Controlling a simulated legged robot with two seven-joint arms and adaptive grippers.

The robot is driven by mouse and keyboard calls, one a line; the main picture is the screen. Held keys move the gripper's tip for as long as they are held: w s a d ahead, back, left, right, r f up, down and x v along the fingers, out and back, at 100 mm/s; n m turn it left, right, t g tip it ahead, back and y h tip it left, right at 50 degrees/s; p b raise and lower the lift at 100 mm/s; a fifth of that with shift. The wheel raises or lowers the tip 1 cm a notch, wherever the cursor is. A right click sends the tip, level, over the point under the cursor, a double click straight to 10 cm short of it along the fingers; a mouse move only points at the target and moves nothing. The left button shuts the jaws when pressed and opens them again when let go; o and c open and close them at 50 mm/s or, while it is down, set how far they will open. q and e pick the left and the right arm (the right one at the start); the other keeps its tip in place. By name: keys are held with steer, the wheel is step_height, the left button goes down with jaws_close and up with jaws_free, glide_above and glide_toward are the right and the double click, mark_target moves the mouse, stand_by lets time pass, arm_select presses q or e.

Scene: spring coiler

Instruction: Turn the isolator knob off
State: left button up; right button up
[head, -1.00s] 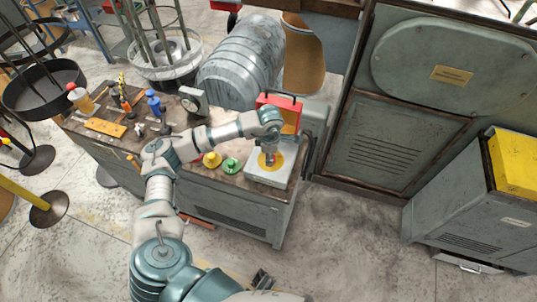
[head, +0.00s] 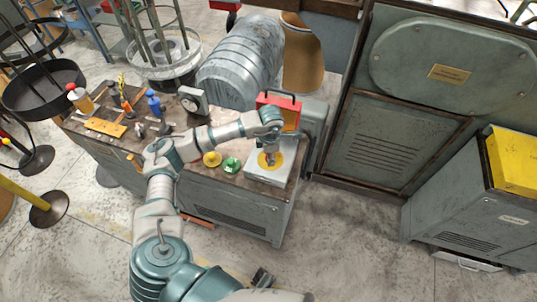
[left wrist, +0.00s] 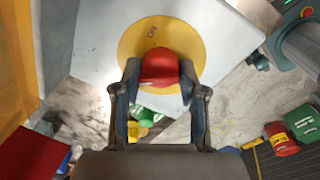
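The isolator is a pale box (head: 262,180) on the front right corner of the bench, with a yellow disc (left wrist: 195,40) on its face. The red isolator knob (left wrist: 160,68) stands at the middle of the disc, with a small dark label beside it. My left gripper (head: 270,158) is over the disc. In the left wrist view its fingers (left wrist: 160,80) lie on both sides of the knob and appear to touch it. In the head view the gripper mostly hides the knob. A dark part at the bottom edge looks like my right gripper (head: 262,278); its finger spacing is unclear.
Yellow (head: 212,159) and green (head: 231,165) pieces sit on the bench left of the isolator. A red-framed case (head: 279,101) stands close behind it. Large grey cabinets (head: 400,140) are to the right. The floor in front is clear.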

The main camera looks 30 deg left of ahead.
arm_select(q)
steer(key=o, duration=0.4)
steer(key=shift+d, duration=0.2)
steer(key=shift+c, duration=0.2)
steer(key=shift+w+d, duration=0.1)
steer(key=shift+w, duration=0.05)
arm_select(e)
steer(key=shift+w+d, duration=0.1)
steer(key=shift+w, duration=0.15)
steer(key=shift+r, duration=0.1)
arm_select(q)
steer(key=shift+r, duration=0.1)
steer(key=shift+r, duration=0.4)
step_height(320, 180, up, 11)
steer(key=shift+s+d, duration=0.25)
steer(key=shift+d, duration=0.05)
arm_select(e)
steer(key=shift+s, duration=0.1)
arm_select(q)
steer(key=shift+a+f, duration=0.1)
steer(key=shift+a, duration=0.05)
